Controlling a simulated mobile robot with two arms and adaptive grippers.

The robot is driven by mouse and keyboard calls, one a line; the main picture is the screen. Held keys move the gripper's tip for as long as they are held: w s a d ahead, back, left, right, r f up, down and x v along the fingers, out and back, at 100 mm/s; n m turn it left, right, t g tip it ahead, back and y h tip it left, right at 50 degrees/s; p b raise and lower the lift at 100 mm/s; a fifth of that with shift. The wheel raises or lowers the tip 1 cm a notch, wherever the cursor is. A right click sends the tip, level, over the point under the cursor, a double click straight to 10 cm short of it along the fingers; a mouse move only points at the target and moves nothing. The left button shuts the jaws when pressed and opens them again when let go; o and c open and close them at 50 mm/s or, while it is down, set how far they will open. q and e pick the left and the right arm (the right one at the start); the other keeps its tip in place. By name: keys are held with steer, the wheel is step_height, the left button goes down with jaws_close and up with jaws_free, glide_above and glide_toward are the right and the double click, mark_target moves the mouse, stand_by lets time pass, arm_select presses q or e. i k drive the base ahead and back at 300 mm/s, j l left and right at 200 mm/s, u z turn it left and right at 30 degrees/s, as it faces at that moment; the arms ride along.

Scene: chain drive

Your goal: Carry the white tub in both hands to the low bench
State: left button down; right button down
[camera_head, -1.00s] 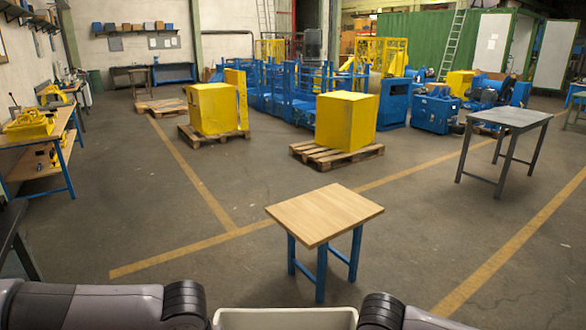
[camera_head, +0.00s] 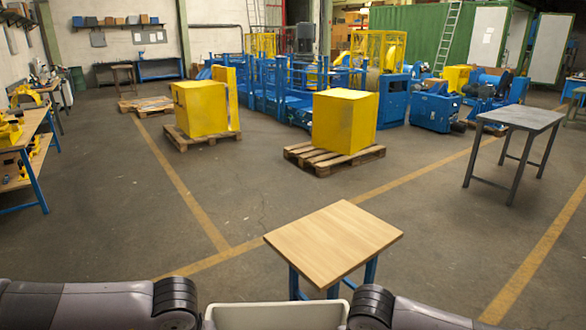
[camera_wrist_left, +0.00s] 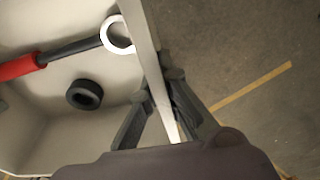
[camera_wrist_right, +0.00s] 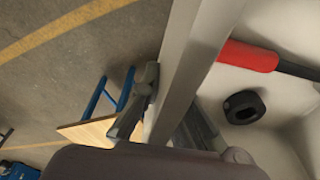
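The white tub (camera_head: 275,316) shows at the bottom of the head view between my two arms. In the left wrist view my left gripper (camera_wrist_left: 160,115) is shut on the tub's wall (camera_wrist_left: 156,62), one finger inside and one outside. In the right wrist view my right gripper (camera_wrist_right: 165,110) is likewise shut on the tub's opposite wall (camera_wrist_right: 180,62). Inside the tub lie a tool with a red handle (camera_wrist_left: 20,66) and a metal ring end (camera_wrist_left: 118,35), and a black ring (camera_wrist_left: 84,95). The low bench (camera_head: 335,240), with a wooden top and blue legs, stands just ahead, slightly right.
A grey table (camera_head: 520,118) stands at the right. Yellow boxes on pallets (camera_head: 343,122) (camera_head: 201,108) stand beyond the bench. A workbench (camera_head: 30,135) lines the left wall. The floor around the bench is clear.

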mark_target(335, 233)
steer(key=i, duration=2.45)
steer(key=i+j+z, duration=0.15)
steer(key=i, duration=0.8)
steer(key=z, duration=1.25)
